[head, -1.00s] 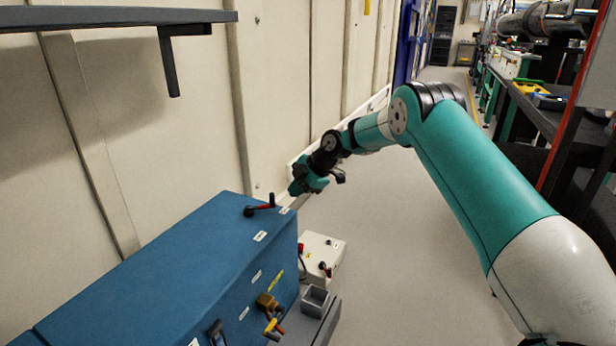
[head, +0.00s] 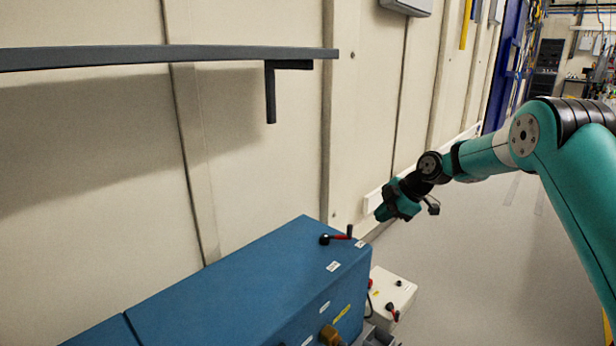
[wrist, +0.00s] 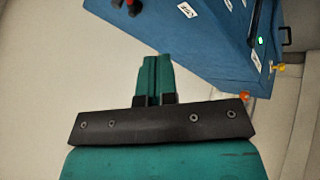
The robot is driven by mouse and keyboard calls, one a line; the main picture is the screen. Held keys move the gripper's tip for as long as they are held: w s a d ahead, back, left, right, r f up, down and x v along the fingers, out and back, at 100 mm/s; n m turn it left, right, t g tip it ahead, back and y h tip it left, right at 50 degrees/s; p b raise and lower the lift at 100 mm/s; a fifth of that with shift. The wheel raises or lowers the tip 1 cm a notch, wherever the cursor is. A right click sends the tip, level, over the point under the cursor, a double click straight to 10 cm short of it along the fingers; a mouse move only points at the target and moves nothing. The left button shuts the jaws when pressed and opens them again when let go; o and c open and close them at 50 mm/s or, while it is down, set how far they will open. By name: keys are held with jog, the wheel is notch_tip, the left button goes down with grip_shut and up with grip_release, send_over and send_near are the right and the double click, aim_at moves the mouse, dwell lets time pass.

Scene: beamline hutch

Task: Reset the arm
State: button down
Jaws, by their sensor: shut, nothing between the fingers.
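My arm reaches in from the right of the head view, and my gripper (head: 381,213) hangs in the air near the far right end of the blue cabinet (head: 235,285). In the wrist view my gripper (wrist: 155,62) has its two teal fingers together, with nothing between them. The blue cabinet (wrist: 235,45) fills the upper right of that view, apart from the fingertips. A red and black handle (head: 338,237) is on the cabinet's top; part of it shows at the top of the wrist view (wrist: 128,3).
A grey shelf (head: 180,55) juts from the wall above the cabinet. A white box (head: 392,293) with knobs stands beside the cabinet. A brass-coloured fitting (head: 330,335) is on the cabinet's front. The grey floor (head: 470,260) to the right is open.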

jog(key=s+a+r+m+g, duration=0.1)
jog(key=s+a+r+m, duration=0.3)
jog(key=s+a+r, duration=0.55)
jog(key=s+a+r+m+g+h, duration=0.2)
jog(key=s+m, duration=0.7)
jog(key=s, duration=2.7)
notch_tip(320, 180, up, 32)
jog(key=w+p, duration=0.1)
jog(key=p, duration=2.9)
jog(key=shift+d+f+g, duration=0.15)
jog(key=shift+d+g, duration=0.15)
jog(key=shift+g, duration=0.1)
